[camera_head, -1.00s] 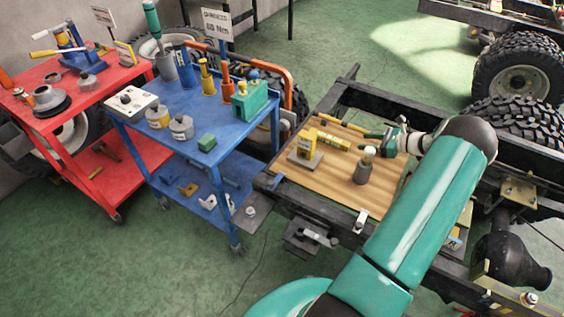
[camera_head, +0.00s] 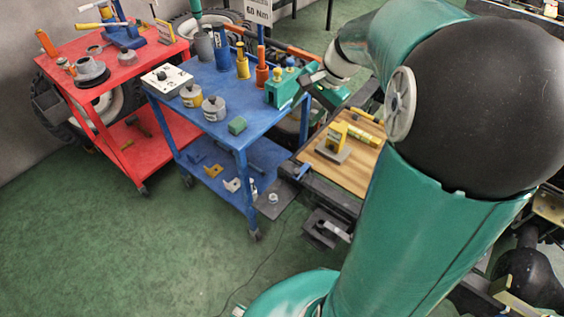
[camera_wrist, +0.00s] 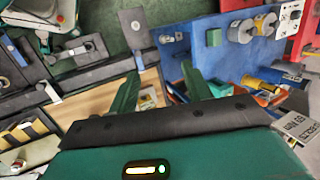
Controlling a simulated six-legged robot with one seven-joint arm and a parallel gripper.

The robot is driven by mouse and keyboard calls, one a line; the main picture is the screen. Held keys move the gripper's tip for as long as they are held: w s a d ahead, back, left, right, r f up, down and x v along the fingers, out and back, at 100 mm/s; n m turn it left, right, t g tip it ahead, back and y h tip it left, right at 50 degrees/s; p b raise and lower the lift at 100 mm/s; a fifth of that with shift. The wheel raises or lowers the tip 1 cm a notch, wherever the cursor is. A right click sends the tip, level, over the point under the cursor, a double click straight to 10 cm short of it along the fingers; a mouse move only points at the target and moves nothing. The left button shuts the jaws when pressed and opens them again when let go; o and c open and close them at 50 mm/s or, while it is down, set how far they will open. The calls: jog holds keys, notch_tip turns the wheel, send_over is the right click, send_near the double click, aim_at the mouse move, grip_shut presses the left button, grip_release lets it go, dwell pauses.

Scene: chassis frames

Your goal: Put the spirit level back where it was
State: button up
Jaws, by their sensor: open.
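A yellow bar (camera_head: 364,136), which looks like the spirit level, lies on the wooden board (camera_head: 348,174) on the chassis frame. Its ends are partly hidden by other things and my arm. A yellow block on a grey base (camera_head: 334,140) stands beside it. My gripper (camera_head: 322,84) is above the gap between the blue cart and the board, near the cart's teal box. The yellow block shows partly behind one finger in the wrist view (camera_wrist: 147,98).
The blue cart (camera_head: 262,112) holds cylinders, round weights, a green block (camera_head: 237,125) and the teal box (camera_head: 286,88). A sign (camera_head: 258,12) stands behind it. The red cart (camera_head: 110,92) is farther left. Green floor is clear in front.

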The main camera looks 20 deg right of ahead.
jog(key=s+a+r+n+t+h, duration=0.1)
jog(key=s+a+r+n, duration=0.1)
jog(key=s+a+n, duration=0.4)
jog(key=s+a+r+n+t+h, duration=0.1)
jog(key=s+a+r+n+h, duration=0.1)
jog(key=s+a+n, duration=0.4)
jog(key=s+a+r, duration=0.1)
jog(key=s+a, duration=0.1)
jog(key=s, duration=0.3)
jog(key=shift+h, duration=0.3)
jog(key=shift+a, duration=0.1)
